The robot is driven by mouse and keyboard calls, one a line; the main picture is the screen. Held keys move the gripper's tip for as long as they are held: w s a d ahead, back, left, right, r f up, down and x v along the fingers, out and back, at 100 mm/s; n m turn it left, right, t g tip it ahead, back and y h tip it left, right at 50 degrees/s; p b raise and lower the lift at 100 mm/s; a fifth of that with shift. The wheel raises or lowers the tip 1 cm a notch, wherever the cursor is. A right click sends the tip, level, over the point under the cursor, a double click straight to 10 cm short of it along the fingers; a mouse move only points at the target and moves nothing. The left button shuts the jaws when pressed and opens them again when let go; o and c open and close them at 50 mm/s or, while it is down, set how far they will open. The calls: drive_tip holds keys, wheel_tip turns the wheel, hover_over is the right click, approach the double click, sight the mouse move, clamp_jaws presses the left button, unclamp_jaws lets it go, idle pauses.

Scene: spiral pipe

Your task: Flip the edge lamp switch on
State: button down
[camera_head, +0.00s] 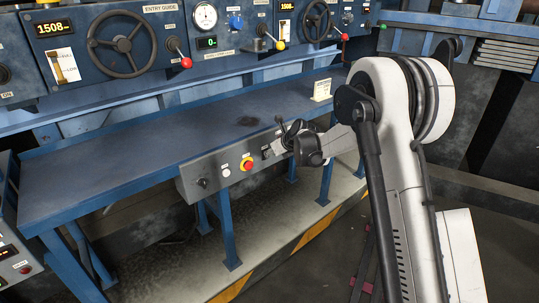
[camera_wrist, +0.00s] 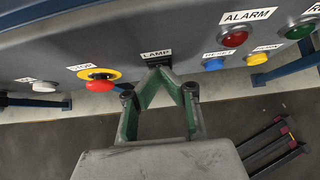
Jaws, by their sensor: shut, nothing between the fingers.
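The lamp switch (camera_wrist: 157,61) is a small dark switch under a white LAMP label (camera_wrist: 155,53) on the grey edge panel, at the centre of the wrist view. My gripper (camera_wrist: 160,72) has green-sided fingers whose tips come together just below and in front of the switch. The tips overlap its lower part, so I cannot tell whether they touch it or which way it is set. In the head view my gripper (camera_head: 283,132) is at the panel (camera_head: 215,175), right of the red button. Its fingertips are small there.
A red mushroom button on yellow (camera_wrist: 99,80) and a white button (camera_wrist: 44,87) lie left of the switch. A red alarm button (camera_wrist: 233,38), a blue button (camera_wrist: 214,64) and a yellow button (camera_wrist: 257,58) lie right. A blue desk (camera_head: 120,150) extends behind the panel.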

drive_tip(key=s+f+v, duration=0.1)
drive_tip(key=v, duration=1.2)
drive_tip(key=shift+d, duration=0.4)
drive_tip(key=shift+f+p, duration=0.2)
drive_tip(key=shift+p, duration=0.55)
drive_tip(key=shift+s+d+f+g+p, duration=0.15)
drive_tip(key=shift+f+g+p, duration=0.15)
drive_tip(key=shift+f+p, duration=0.65)
drive_tip(key=shift+r, duration=0.1)
